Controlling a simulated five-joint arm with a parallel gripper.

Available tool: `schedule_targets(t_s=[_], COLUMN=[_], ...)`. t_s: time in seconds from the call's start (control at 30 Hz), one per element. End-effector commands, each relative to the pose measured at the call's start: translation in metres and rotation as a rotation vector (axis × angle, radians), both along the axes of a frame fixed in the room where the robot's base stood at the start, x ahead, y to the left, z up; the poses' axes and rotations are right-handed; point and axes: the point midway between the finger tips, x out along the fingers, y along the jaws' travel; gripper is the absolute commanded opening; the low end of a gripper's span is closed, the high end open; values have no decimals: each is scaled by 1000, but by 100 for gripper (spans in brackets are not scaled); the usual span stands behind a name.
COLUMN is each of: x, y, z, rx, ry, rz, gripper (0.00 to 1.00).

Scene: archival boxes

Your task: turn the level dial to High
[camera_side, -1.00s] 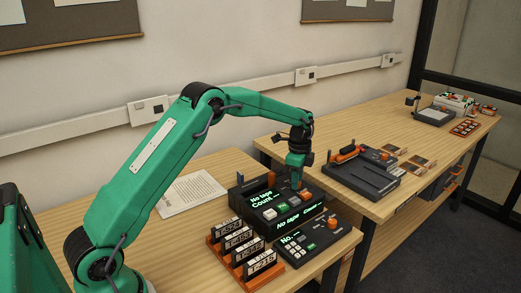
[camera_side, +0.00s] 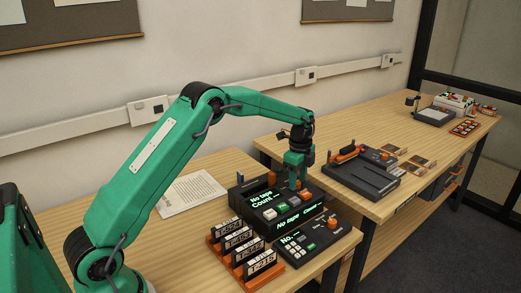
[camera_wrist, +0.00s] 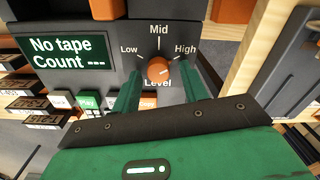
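The level dial (camera_wrist: 160,69) is an orange round knob on a dark panel in the wrist view, with Low, Mid and High printed around it. Its pale mark seems to point right and slightly up, towards High. My gripper (camera_wrist: 159,72) has one green finger on each side of the dial, with narrow gaps visible between the fingers and the knob. It looks open and empty. In the side view, my gripper (camera_side: 297,180) is down over the right part of the dark console (camera_side: 245,200), where its fingers partly hide the dial.
A display reading "No tape Count" (camera_wrist: 66,54) and several buttons lie left of the dial. A smaller panel with an orange knob (camera_side: 331,223) and an orange rack of labelled cards (camera_side: 218,256) stand in front. A paper sheet (camera_side: 190,193) lies behind left.

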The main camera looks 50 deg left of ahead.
Motion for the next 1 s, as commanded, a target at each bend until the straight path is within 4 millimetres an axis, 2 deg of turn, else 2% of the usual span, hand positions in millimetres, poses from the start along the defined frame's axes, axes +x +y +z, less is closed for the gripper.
schedule_targets(t_s=[0.27,0.47,1.0], x=[-1,-1,-1], y=[1,1,1], z=[-2,4,65], rx=[-1,0,-1], ry=[6,4,3], rz=[3,3,2], gripper=[47,47,47])
